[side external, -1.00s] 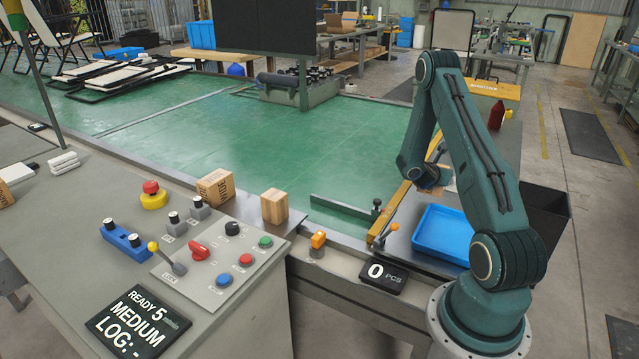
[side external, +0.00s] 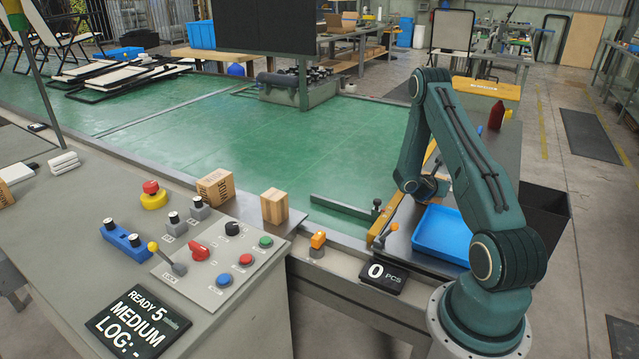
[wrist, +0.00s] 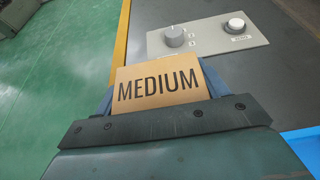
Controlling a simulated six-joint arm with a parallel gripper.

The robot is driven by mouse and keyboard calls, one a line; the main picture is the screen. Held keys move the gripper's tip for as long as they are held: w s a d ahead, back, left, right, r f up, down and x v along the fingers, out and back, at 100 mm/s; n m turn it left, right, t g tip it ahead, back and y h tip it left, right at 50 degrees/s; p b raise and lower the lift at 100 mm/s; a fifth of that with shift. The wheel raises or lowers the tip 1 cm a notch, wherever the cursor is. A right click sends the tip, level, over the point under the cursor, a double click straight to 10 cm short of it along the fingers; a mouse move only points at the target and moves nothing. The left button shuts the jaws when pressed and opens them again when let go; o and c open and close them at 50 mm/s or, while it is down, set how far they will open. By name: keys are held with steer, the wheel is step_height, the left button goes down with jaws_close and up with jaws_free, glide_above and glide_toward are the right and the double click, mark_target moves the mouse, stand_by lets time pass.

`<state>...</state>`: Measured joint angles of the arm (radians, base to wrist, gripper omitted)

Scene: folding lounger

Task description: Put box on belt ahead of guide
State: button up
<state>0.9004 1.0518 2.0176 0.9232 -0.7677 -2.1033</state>
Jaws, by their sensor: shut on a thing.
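My gripper (wrist: 157,92) is shut on a tan box marked MEDIUM (wrist: 158,84), held between its two fingers in the wrist view. In the side external view my gripper (side external: 432,187) is over the dark side table near the yellow edge strip, largely covered by my own arm, and the box is hard to make out there. The green belt (side external: 250,145) lies to its left. A low dark guide bar (side external: 343,206) runs across the near right part of the belt, to the left of my gripper.
A blue tray (side external: 440,235) sits just right and below my gripper. A knob panel (wrist: 205,38) is on the dark table. Two cardboard boxes (side external: 216,188) (side external: 274,205) stand on the console. Folded loungers (side external: 120,75) lie at the belt's far left. The middle belt is clear.

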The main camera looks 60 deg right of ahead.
steer(key=shift+f, duration=0.15)
steer(key=o, duration=1.2)
steer(key=shift+c, duration=0.2)
steer(key=shift+r, duration=0.2)
steer(key=v, duration=1.2)
